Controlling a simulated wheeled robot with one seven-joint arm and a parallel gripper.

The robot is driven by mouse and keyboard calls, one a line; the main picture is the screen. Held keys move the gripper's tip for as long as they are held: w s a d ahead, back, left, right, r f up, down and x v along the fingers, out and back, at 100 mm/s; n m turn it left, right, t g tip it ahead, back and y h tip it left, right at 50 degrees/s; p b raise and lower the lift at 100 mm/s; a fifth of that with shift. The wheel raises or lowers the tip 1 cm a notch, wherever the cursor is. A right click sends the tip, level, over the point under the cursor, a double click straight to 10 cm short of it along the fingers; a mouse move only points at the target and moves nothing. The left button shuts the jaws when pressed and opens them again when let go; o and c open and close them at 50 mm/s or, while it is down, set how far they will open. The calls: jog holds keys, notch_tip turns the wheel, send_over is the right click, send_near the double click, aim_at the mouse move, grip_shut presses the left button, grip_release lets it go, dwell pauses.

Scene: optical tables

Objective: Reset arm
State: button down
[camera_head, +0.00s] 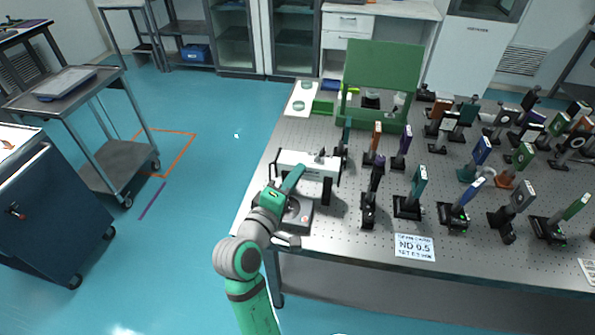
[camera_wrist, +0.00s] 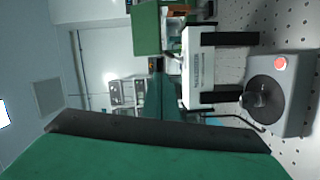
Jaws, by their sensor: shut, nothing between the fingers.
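My green arm rises from the bottom of the head view and reaches over the near left corner of the optical table (camera_head: 333,232). My gripper (camera_head: 298,170) is shut and empty, in front of a white frame-like device with black legs (camera_head: 318,163). In the wrist view the slim teal end of my gripper (camera_wrist: 157,78) is beside that white device (camera_wrist: 199,68). Whether they touch cannot be told. A grey box (camera_head: 303,214) with a round dark plate is close by my wrist; it also shows in the wrist view (camera_wrist: 300,105) with a red button.
Several optic mounts on posts, such as a teal one (camera_head: 416,186), crowd the table to the right. An ND 0.5 label (camera_head: 414,247) lies near the front edge. A green open-fronted box (camera_head: 383,70) stands behind. Carts (camera_head: 62,98) stand left; floor between is clear.

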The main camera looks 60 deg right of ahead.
dwell(0.4)
jog(key=w+a+f+n+t+y, duration=0.35)
jog(key=a+f+t, duration=0.25)
jog(key=a+f, duration=0.5)
jog(key=w+a+f+n+t+y, duration=0.3)
jog(key=a+f+t+y, duration=0.35)
jog(key=a, duration=0.75)
jog(key=s+a+f+t+y, duration=0.1)
jog(key=s+a+f+y, duration=0.2)
jog(key=a, duration=0.4)
jog(key=s+a+f+t+y, duration=0.1)
jog(key=s+a+f, duration=0.1)
jog(key=s+a, duration=0.4)
jog(key=s+a+r+m+y, duration=0.2)
jog(key=s+a+m+y, duration=0.1)
jog(key=s+a, duration=0.6)
jog(key=shift+s+a+r+m, duration=0.3)
jog(key=shift+s+m, duration=0.15)
jog(key=shift+m, duration=0.4)
jog(key=shift+w+t, duration=0.1)
jog(key=shift+t, duration=0.15)
